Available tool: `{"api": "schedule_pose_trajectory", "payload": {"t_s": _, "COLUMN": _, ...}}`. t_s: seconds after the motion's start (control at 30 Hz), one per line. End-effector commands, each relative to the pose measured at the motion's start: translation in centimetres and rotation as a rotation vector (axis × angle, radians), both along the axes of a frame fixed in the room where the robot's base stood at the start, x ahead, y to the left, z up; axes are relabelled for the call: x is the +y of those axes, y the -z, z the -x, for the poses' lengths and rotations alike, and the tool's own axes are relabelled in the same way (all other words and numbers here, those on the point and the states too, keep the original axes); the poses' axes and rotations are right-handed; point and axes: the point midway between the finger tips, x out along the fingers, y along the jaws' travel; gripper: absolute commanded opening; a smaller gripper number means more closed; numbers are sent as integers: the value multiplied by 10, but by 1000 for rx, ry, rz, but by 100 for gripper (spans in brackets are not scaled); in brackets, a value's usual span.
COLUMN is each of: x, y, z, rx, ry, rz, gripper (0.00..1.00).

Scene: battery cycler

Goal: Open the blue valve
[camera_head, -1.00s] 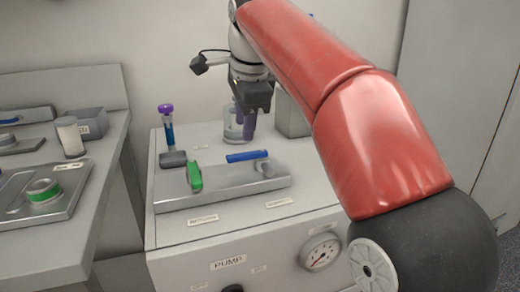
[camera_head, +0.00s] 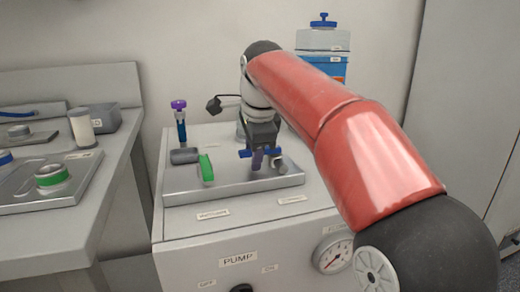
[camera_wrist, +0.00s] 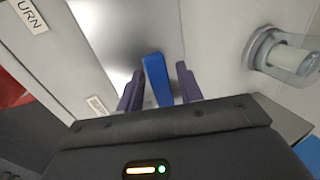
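The blue valve handle (camera_head: 245,153) lies roughly left to right on the raised grey plate on top of the pump box. My gripper (camera_head: 265,161) is lowered over the handle and hides its middle in the head view. In the wrist view, the blue handle (camera_wrist: 157,80) lies lengthwise between the two purple fingers of my gripper (camera_wrist: 159,88). The fingers are apart, with a gap visible on each side of the handle. Whether the fingertips reach below the handle's top is not clear.
A green valve handle (camera_head: 206,168) is left of the blue one on the same plate (camera_head: 235,190). A purple-capped tube (camera_head: 181,125) stands behind it. A clear jar (camera_wrist: 285,55) is close on the wrist view's right. A pressure gauge (camera_head: 334,255) is on the pump front.

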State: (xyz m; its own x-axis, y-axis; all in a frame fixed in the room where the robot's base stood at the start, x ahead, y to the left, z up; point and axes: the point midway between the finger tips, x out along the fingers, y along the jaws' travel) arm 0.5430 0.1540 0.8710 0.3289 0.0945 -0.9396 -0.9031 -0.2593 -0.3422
Motion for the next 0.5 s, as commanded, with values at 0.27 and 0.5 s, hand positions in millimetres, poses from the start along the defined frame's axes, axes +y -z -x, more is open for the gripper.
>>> {"api": "schedule_pose_trajectory", "payload": {"t_s": 0.27, "x": 0, "y": 0, "z": 0, "rx": -1, "ry": 0, "rz": 0, "gripper": 21}}
{"api": "schedule_pose_trajectory", "payload": {"t_s": 0.5, "x": -6, "y": -2, "z": 7, "rx": -1, "ry": -138, "rz": -1, "gripper": 21}}
